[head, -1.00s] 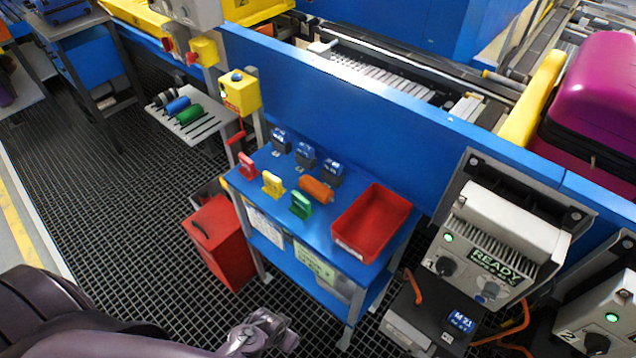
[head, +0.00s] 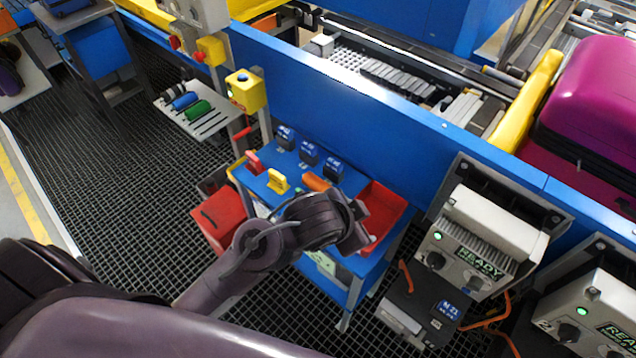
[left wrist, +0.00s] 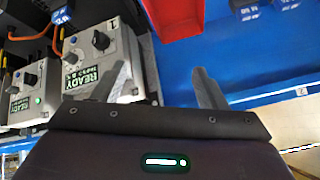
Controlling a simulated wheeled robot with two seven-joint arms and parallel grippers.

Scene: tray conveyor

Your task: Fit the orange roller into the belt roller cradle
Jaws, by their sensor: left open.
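The orange roller (head: 316,182) lies on the blue cart top (head: 250,182), partly hidden behind my left arm in the head view. My left gripper (head: 360,212) is over the cart's right part, near the red bin and to the right of the roller. In the left wrist view its two fingers (left wrist: 163,88) stand apart with nothing between them. A grey slotted shelf (head: 208,125) at the upper left holds a blue roller (head: 185,101) and a green roller (head: 198,110). I cannot tell which part is the belt roller cradle. My right gripper is not in view.
The red bin (head: 388,205) sits at the cart's right end; it also shows in the left wrist view (left wrist: 172,14). Dark blue blocks (head: 309,152) and a yellow-handled piece (head: 278,181) share the cart. A blue conveyor wall (head: 350,120) rises behind. READY units (head: 480,262) stand right.

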